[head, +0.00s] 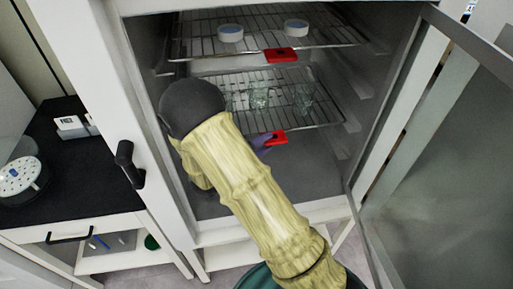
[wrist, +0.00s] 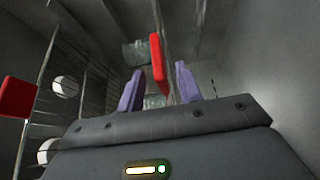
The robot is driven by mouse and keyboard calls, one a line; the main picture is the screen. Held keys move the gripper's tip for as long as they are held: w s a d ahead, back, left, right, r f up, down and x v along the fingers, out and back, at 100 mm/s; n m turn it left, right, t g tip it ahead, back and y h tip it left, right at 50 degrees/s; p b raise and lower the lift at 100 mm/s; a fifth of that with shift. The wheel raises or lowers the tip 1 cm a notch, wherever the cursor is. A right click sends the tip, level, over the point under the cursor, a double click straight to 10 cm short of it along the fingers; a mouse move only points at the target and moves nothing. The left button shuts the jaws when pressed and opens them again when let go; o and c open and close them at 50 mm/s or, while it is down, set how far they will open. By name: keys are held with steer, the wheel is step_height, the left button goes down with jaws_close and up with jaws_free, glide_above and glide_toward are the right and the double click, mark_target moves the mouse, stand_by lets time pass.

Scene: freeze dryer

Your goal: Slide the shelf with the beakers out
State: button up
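The lower wire shelf (head: 318,122) holds clear glass beakers (head: 304,96) inside the open chamber. Its red handle tab (head: 277,138) is at the shelf's front edge. My gripper (head: 262,141) is at this tab, and my arm hides the shelf's left part. In the wrist view my gripper (wrist: 160,80) is open, with purple fingers on either side of the red tab (wrist: 158,62). A visible gap separates the tab from the fingers. Beakers (wrist: 138,52) show beyond the tab.
The upper wire shelf (head: 259,40) holds two blue-and-white round dishes (head: 230,33) and has its own red tab (head: 281,55). The glass door (head: 440,160) stands open on the right. A black counter (head: 75,155) lies left of the cabinet.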

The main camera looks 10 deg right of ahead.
steer(key=shift+x, duration=1.85)
jaws_close()
